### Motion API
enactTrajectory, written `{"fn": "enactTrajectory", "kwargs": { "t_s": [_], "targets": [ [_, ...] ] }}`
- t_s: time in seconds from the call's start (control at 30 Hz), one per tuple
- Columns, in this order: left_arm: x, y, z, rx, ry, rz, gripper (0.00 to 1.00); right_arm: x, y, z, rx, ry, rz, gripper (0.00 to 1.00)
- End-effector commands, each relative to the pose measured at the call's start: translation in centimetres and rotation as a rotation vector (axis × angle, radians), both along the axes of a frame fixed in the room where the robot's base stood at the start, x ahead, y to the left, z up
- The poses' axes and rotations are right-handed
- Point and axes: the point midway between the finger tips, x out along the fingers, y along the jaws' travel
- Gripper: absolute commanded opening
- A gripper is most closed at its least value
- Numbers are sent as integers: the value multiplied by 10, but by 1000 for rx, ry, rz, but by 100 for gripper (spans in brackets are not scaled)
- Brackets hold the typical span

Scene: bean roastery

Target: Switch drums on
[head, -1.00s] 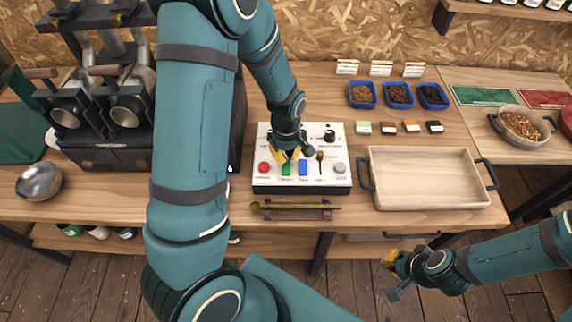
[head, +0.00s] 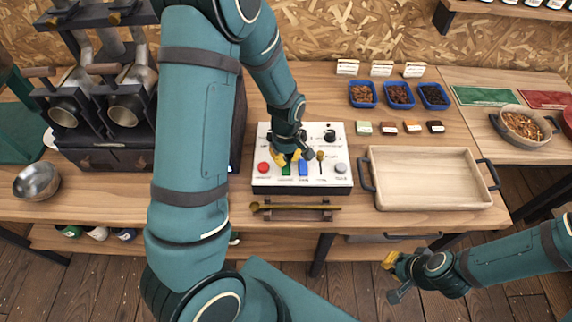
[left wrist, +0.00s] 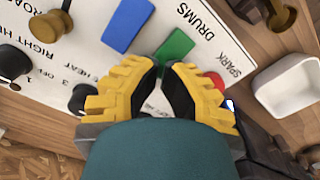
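The control panel (head: 262,140) is a white-topped box in the middle of the bench. A green rocker switch (left wrist: 174,47) sits beside the word DRUMS in the left wrist view; it is partly hidden in the head view (head: 286,170). A blue switch (left wrist: 128,24) and a red button (left wrist: 213,82) flank it. My left gripper (left wrist: 163,70) is over the panel, its yellow fingertips a little apart just short of the green switch. Nothing is between them, and I cannot tell whether they touch the switch. My right gripper (head: 392,276) hangs open and empty in front of the bench.
A brass scoop (head: 297,207) lies on a rest in front. A wooden tray (head: 425,201) stands right. The roaster (head: 110,155) and a metal bowl (head: 37,182) are left.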

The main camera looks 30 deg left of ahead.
Motion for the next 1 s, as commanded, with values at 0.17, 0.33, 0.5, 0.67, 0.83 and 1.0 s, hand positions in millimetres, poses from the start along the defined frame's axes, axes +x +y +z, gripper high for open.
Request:
{"fn": "enactTrajectory", "kwargs": {
  "t_s": [0.17, 0.33, 0.5, 0.67, 0.83, 1.0],
  "targets": [
    [0, 0, -3, 0, 0, 0, 0, 0, 0, -2, 0, 0, 0, 0],
    [0, 0, -5, 0, 0, 0, 0, 0, 0, -4, 0, 0, 0, 0],
    [0, 0, -8, 0, 0, 0, 0, 0, 0, -6, 0, 0, 0, 0],
    [0, 0, -10, 0, 1, 0, 0, 0, 0, -7, 0, 0, 0, 0],
    [0, 0, -11, 0, 1, 0, 0, 0, 0, -8, 0, 0, 0, 0],
    [-1, -1, -5, 0, 1, 0, 0, 0, 0, -3, 0, 0, 0, 0]
  ]
}}
